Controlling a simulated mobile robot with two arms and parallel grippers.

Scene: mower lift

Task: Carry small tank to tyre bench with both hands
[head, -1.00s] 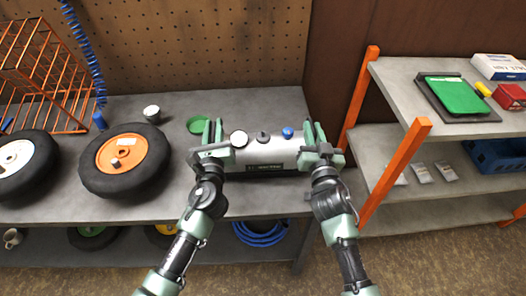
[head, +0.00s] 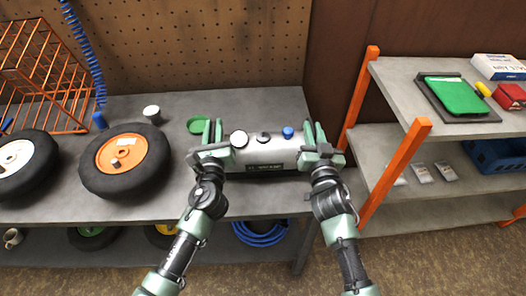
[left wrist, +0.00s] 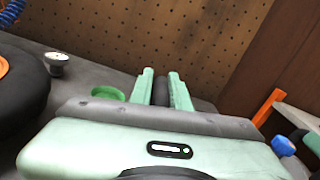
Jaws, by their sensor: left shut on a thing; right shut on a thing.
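The small tank (head: 262,157) is a silver-grey cylinder lying lengthwise at the right end of the grey tyre bench (head: 258,206). It has a gauge, a dark cap and a blue knob on top and a dark label on its front. My left gripper (head: 213,143) is shut on the tank's left end. My right gripper (head: 319,146) is shut on its right end. The tank looks level; I cannot tell whether it touches the bench top. In the left wrist view my left gripper (left wrist: 162,90) hides most of the tank, and the blue knob (left wrist: 283,146) shows at right.
Left of the tank are an orange-rimmed wheel (head: 124,160), a white-rimmed wheel (head: 18,163), a green dish (head: 198,125), a small white-topped jar (head: 152,114) and an orange wire rack (head: 40,75). A pegboard stands behind. An orange-posted shelf (head: 405,78) stands close at right.

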